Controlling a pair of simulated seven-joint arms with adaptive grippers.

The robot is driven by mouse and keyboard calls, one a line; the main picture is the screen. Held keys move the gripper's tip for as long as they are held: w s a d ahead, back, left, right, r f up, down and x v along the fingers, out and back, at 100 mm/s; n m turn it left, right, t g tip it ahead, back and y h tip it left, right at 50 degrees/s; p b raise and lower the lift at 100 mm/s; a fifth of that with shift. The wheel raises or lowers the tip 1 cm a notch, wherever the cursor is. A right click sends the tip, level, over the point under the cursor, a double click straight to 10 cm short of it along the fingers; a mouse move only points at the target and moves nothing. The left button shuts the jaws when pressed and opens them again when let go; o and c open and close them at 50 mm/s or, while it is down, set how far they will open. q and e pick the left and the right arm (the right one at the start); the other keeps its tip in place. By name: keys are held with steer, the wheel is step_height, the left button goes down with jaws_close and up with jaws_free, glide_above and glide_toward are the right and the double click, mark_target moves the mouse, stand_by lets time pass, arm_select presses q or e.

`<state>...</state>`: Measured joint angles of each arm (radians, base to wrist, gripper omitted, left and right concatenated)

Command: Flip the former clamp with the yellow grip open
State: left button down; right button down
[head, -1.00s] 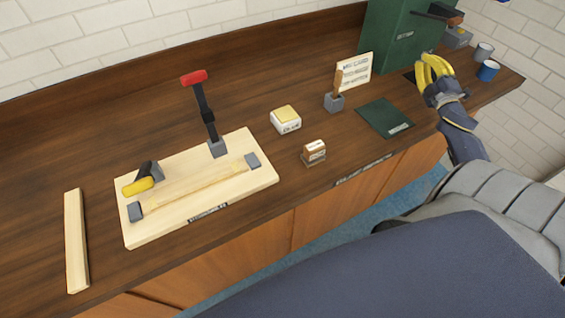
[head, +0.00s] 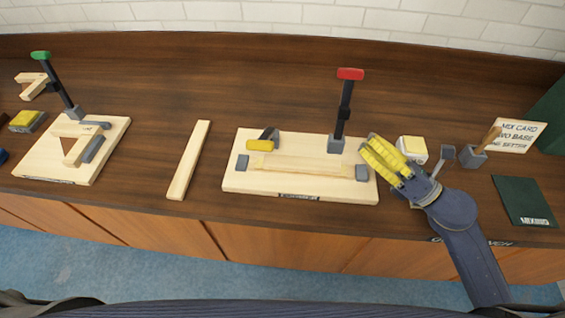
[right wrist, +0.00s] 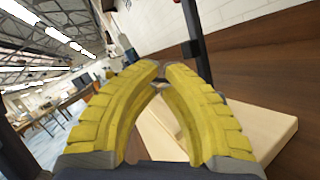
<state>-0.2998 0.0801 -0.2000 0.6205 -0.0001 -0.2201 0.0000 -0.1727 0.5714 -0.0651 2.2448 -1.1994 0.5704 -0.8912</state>
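The clamp with the yellow grip (head: 260,146) is at the left of the pale wooden board (head: 234,178) in the head view. Its dark lever lies low, with the grip down by the left end of a wooden strip (head: 310,164). The clamp with the red grip (head: 350,74) stands upright behind the strip's right part. My right gripper (head: 370,150) is by the board's right end, its yellow fingers pointing left. In the right wrist view, its fingertips (right wrist: 170,70) have a narrow gap between them, with nothing seen held. My left gripper is out of view.
A loose wooden bar (head: 189,160) lies left of the board. A second board (head: 40,160) with a green-grip clamp (head: 41,56) is further left. The wood behind the board is clear.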

mark_target(266, 140)
steer(key=s+a+f+n+g+y, duration=0.1)
steer(key=s+a+n+g, duration=0.1)
steer(key=s+a+g, duration=0.35)
steer(key=s+a+f+n+g+y, duration=0.2)
steer(key=a+g, duration=0.1)
steer(key=a, duration=0.5)
steer(key=x, duration=1)
steer(key=shift+a, duration=0.1)
